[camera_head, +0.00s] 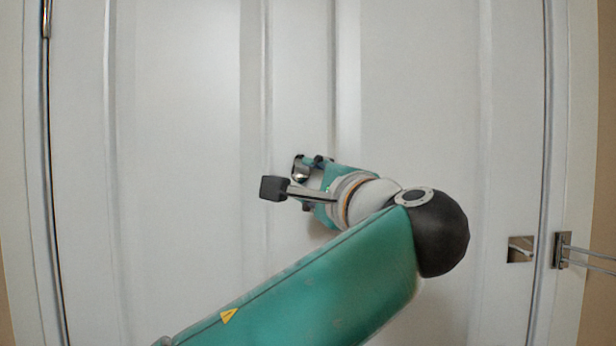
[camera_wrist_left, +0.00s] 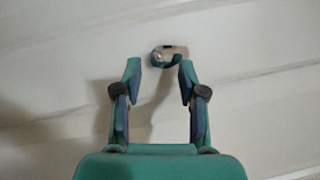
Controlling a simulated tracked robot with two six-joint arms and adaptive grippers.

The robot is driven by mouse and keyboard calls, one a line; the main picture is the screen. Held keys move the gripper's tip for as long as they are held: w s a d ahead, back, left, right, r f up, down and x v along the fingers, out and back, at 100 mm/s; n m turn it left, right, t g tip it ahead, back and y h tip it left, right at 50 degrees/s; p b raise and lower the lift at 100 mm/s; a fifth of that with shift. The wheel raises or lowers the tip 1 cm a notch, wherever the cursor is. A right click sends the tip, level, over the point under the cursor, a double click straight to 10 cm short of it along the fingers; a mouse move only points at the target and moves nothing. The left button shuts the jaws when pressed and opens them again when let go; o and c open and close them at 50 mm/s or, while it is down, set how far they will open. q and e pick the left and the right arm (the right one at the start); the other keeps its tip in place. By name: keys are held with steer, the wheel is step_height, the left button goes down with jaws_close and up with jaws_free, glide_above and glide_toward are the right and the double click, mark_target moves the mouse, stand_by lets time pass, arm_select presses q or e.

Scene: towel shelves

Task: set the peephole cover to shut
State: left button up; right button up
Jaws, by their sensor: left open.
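The peephole fitting (camera_wrist_left: 178,50) is a small shiny metal piece on the white door (camera_head: 190,120). In the left wrist view it lies just beyond my left fingertips, near the middle of the gap. It has a dark spot at its top and a rounded shiny part at its left; I cannot tell how far the cover is swung. In the head view a shiny bit of it (camera_head: 298,168) shows beside my left gripper. My left gripper (camera_wrist_left: 159,68) has its two fingers spread with nothing between them, pointing at the door. My right gripper is not in view.
A metal latch plate (camera_head: 520,249) sits at the door's right edge, with a metal latch bracket (camera_head: 562,250) on the frame beside it. A hinge (camera_head: 46,18) shows at upper left. The door face around the gripper is clear.

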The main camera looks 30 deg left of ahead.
arm_select(q)
steer(key=r+v, duration=0.1)
steer(key=v, duration=0.9)
steer(key=shift+s+d+f, duration=0.25)
steer(key=shift+s+f, duration=0.05)
steer(key=shift+f, duration=0.15)
